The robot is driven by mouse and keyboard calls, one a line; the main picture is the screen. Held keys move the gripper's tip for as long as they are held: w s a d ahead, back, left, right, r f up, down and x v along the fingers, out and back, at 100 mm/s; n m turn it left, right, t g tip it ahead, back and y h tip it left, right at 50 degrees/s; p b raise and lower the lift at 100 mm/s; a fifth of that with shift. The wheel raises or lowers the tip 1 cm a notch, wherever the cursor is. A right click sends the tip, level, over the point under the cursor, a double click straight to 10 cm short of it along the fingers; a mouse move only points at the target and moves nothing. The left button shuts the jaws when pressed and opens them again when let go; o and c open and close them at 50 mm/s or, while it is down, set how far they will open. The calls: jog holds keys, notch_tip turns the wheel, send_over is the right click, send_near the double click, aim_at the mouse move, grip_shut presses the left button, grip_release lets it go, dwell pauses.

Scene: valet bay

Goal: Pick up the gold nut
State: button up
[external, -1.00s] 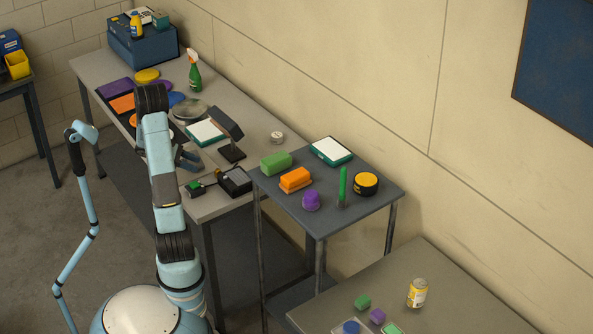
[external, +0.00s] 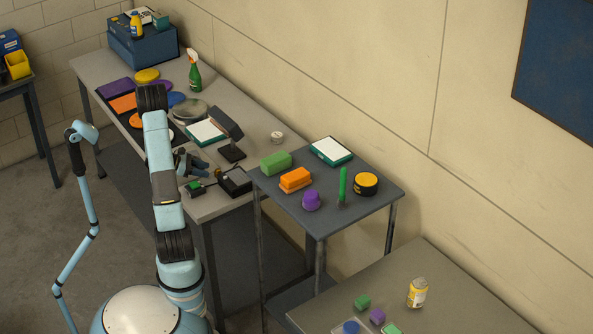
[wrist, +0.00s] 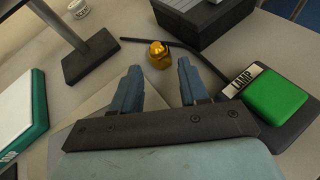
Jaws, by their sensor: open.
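The gold nut (wrist: 159,54) sits on the grey bench, just beyond my fingertips and about midway between them in the wrist view. In the external view the nut (external: 217,172) is a tiny gold spot. My gripper (wrist: 159,68) is open, with its two blue fingers apart and nothing between them. In the external view my gripper (external: 206,167) is low over the bench, just left of the nut. The exact height of the fingers above the bench is hard to tell.
A dark box (wrist: 202,15) stands behind the nut, with a black cable beside it. A green button block labelled LAMP (wrist: 275,97) lies right. A dark lamp base (wrist: 90,57) and a green-edged white pad (wrist: 15,115) are left.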

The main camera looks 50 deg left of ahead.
aim_at(218, 172)
jog(key=shift+r+x, duration=0.2)
jog(key=shift+x, duration=1.1)
jog(key=shift+r+x, duration=0.2)
jog(key=shift+x, duration=1.1)
jog(key=shift+w+d, duration=0.1)
grip_shut()
